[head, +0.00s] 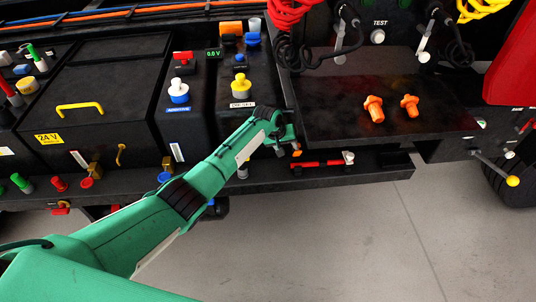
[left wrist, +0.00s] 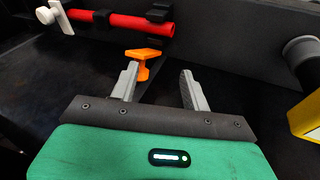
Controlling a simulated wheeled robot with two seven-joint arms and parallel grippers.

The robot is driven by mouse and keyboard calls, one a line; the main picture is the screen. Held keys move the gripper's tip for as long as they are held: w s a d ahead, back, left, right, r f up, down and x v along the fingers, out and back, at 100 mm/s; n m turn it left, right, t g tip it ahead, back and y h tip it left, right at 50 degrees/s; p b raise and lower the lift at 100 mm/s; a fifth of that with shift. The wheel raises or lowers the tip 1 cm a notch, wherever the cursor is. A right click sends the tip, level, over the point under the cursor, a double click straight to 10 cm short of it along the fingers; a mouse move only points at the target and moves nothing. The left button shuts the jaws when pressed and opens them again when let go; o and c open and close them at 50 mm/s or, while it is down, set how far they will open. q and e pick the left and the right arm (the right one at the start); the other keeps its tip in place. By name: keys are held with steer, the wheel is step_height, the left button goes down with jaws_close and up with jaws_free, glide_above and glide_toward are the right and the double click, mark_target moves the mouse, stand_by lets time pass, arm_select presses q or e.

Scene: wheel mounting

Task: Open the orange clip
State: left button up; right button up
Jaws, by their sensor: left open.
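An orange clip (left wrist: 146,62) with a flat wide top shows in the left wrist view, just beyond and beside the tip of the picture-left finger. In the head view only a small bit of the clip (head: 297,153) shows at the gripper's tip. My left gripper (head: 289,143) is at the front edge of the dark truck. In the left wrist view my left gripper (left wrist: 163,82) is open, with nothing between its fingers. I cannot tell whether the finger touches the clip. The clip's lower part is partly hidden by that finger. My right gripper is not in view.
A red bar (head: 322,163) with a white end lies along the lower ledge. Two orange fittings (head: 374,108) (head: 410,105) stand on the dark shelf (head: 340,125). A yellow block (left wrist: 307,118) is close on the right in the wrist view. The floor in front is clear.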

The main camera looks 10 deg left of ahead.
arm_select(q)
steer(key=s+a, duration=0.5)
steer(key=s, duration=0.1)
steer(key=shift+a, duration=0.4)
